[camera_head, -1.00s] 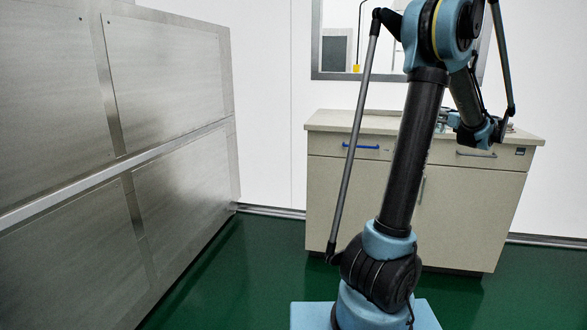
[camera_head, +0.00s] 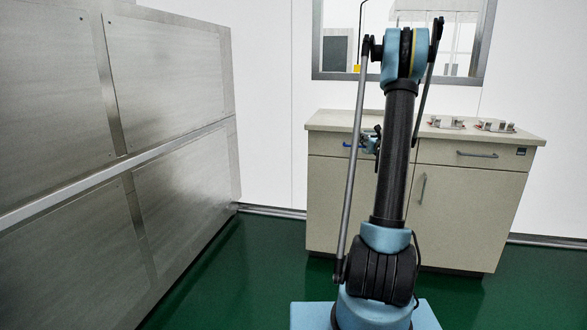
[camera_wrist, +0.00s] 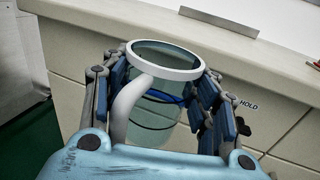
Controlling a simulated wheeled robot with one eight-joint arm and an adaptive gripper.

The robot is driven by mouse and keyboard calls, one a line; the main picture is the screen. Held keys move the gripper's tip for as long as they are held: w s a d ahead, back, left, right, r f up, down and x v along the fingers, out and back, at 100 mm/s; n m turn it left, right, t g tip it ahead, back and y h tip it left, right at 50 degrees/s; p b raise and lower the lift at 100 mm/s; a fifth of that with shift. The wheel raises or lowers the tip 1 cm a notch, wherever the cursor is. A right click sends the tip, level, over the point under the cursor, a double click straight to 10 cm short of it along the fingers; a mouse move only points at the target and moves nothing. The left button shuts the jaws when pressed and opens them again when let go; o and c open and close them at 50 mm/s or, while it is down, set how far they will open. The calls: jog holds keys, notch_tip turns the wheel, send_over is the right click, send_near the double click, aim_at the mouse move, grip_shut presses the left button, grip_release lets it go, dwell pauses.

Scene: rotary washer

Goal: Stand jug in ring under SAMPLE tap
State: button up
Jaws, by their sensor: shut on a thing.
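A clear jug with a white rim and white handle (camera_wrist: 130,103) is between the fingers of my gripper (camera_wrist: 163,82) in the wrist view. The fingers are shut around its sides, and the jug looks empty. In the head view my gripper (camera_head: 369,141) is in front of the left drawer, partly hidden behind my arm. The jug cannot be made out there. No tap or ring marked SAMPLE can be made out in either view.
A beige cabinet (camera_head: 455,200) with a worktop (camera_head: 335,119) stands ahead. Small metal fittings (camera_head: 495,126) sit on the worktop's right part. A steel wall (camera_head: 170,85) bounds the left.

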jog(key=a+f, duration=0.4)
jog(key=a, duration=0.5)
jog(key=w+a+f+h, duration=0.1)
jog(key=a+f, duration=0.3)
jog(key=a, duration=0.5)
jog(key=shift+w+f+m, duration=0.2)
jog(key=shift+m, duration=0.1)
